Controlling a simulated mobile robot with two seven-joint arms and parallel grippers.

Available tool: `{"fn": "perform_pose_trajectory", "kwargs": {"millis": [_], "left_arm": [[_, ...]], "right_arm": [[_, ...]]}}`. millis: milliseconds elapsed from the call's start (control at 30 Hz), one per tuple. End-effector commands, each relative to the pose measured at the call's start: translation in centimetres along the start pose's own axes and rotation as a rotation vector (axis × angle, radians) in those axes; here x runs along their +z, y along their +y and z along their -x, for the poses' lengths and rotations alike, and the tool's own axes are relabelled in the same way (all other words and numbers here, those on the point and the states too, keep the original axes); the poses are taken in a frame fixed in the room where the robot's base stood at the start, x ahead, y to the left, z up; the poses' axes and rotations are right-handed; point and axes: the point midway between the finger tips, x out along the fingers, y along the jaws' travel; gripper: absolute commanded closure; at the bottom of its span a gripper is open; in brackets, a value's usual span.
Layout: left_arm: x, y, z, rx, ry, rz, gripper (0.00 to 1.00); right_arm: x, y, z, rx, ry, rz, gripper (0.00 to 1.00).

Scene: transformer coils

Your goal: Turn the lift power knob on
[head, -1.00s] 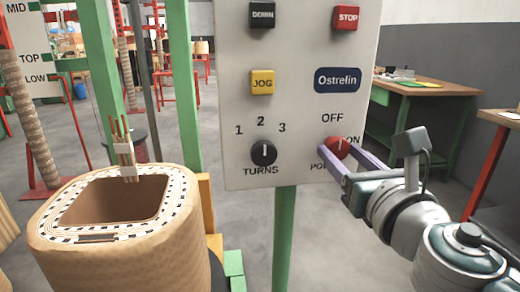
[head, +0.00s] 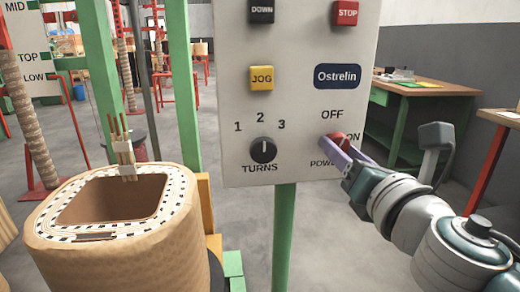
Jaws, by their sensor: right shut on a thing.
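The lift power knob is a round red knob (head: 338,137) at the lower right of the pale control panel (head: 290,112). "OFF" is printed above it, "ON" to its right and "POWER", partly covered, below it. My right gripper (head: 335,147) is shut on the red knob, with its purple fingers reaching in from the right. The fingers hide part of the knob, so its exact pointer angle is hard to tell. My left gripper is not in view.
The panel also bears a black TURNS knob (head: 263,150), a yellow JOG button (head: 262,78), a red STOP button (head: 346,12) and a black DOWN button (head: 261,10). A large coil (head: 120,245) stands at the lower left. Green posts and a workbench (head: 425,110) stand behind.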

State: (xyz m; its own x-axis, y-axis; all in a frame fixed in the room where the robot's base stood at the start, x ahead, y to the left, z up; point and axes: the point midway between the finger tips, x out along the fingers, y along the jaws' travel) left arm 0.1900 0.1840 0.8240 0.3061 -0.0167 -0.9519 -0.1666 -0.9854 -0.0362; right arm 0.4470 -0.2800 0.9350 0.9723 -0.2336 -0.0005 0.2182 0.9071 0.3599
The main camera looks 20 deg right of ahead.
Motion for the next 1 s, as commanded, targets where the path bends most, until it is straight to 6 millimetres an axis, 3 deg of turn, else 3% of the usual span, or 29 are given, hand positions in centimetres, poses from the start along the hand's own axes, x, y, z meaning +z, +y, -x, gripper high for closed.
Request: {"fn": "perform_pose_trajectory", "kwargs": {"millis": [1000], "left_arm": [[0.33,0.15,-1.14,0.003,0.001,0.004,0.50]], "right_arm": [[0.09,0.03,-0.01,0.001,-0.002,-0.950,1.00]]}}
